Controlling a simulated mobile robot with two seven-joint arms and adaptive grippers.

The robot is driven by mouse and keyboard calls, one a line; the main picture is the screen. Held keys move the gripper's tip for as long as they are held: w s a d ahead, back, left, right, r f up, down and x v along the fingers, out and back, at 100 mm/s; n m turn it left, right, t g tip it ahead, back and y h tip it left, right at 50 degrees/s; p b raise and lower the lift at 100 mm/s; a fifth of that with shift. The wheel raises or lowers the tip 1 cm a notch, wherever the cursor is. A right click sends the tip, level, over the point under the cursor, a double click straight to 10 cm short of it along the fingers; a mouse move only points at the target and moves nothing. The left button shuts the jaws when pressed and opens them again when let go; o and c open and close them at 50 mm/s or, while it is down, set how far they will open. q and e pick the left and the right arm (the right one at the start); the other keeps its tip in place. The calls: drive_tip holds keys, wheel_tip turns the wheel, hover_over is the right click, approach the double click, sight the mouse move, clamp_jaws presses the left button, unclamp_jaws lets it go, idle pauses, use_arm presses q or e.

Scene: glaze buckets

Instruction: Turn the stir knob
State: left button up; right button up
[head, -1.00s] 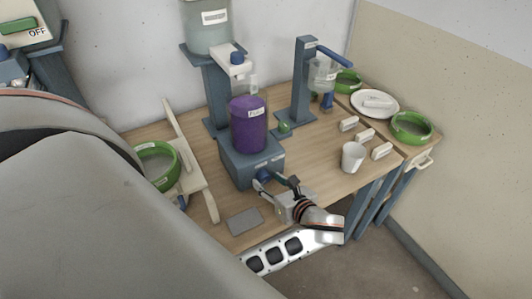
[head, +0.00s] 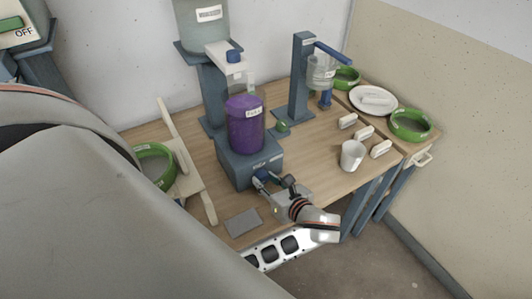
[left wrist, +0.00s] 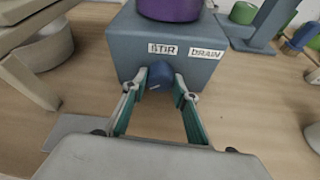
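The stir knob is the blue knob (left wrist: 160,75) under the STIR label on the front of a blue-grey base box (left wrist: 124,48). In the head view this box (head: 234,170) carries a purple bucket (head: 245,128) and stands on the wooden table. My left gripper (head: 274,182) is at the front of the box. In the left wrist view its fingers (left wrist: 160,83) stand on either side of the knob, open, with narrow gaps; firm contact does not show. My right gripper is not in view.
A DRAIN label (left wrist: 205,52) is right of the knob. A grey plate (head: 243,222) lies on the table in front of the box. A white cup (head: 352,156) and several small labelled blocks are to the right. A green-rimmed bowl (head: 154,166) stands on the left.

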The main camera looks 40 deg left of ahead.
use_arm(q)
drive_tip(key=shift+s+n+t, duration=0.15)
drive_tip(key=shift+n+t, duration=0.55)
drive_tip(key=shift+n, duration=0.4)
drive_tip(key=shift+a+n+t+h, duration=0.1)
drive_tip(key=shift+n+t+h, duration=0.3)
drive_tip(key=shift+n+t, duration=0.65)
drive_tip(key=shift+n, duration=0.25)
drive_tip(key=o, duration=1.1)
wheel_tip(320, 180, up, 10)
